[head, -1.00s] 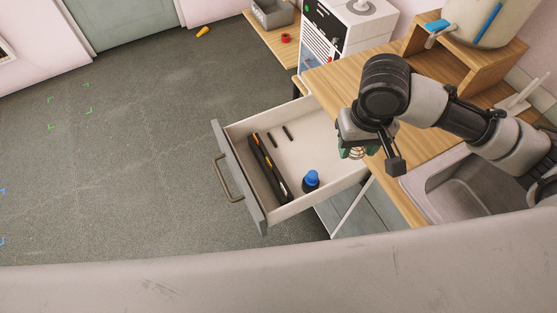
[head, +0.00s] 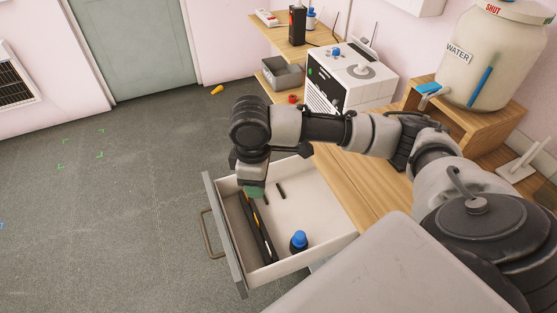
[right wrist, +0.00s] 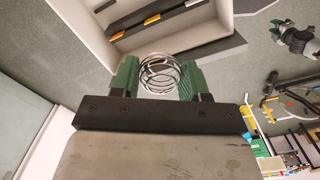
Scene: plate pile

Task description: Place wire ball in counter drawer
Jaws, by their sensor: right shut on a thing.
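The wire ball (right wrist: 160,73) is a round coil of silvery wire. In the right wrist view it sits between the green finger pads of my right gripper (right wrist: 158,80), which is shut on it. In the head view my right gripper (head: 254,190) hangs over the left part of the open counter drawer (head: 308,208); the ball is hidden there. The drawer is pulled out, with a pale inside and a grey front with a handle. My left gripper is not in view.
The drawer holds a blue-capped dark bottle (head: 298,242), a long black and orange tool (head: 257,228) and small dark sticks (head: 281,191). The drawer's right half has clear floor. A wooden counter (head: 345,190) adjoins it, with a white machine (head: 352,80) behind.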

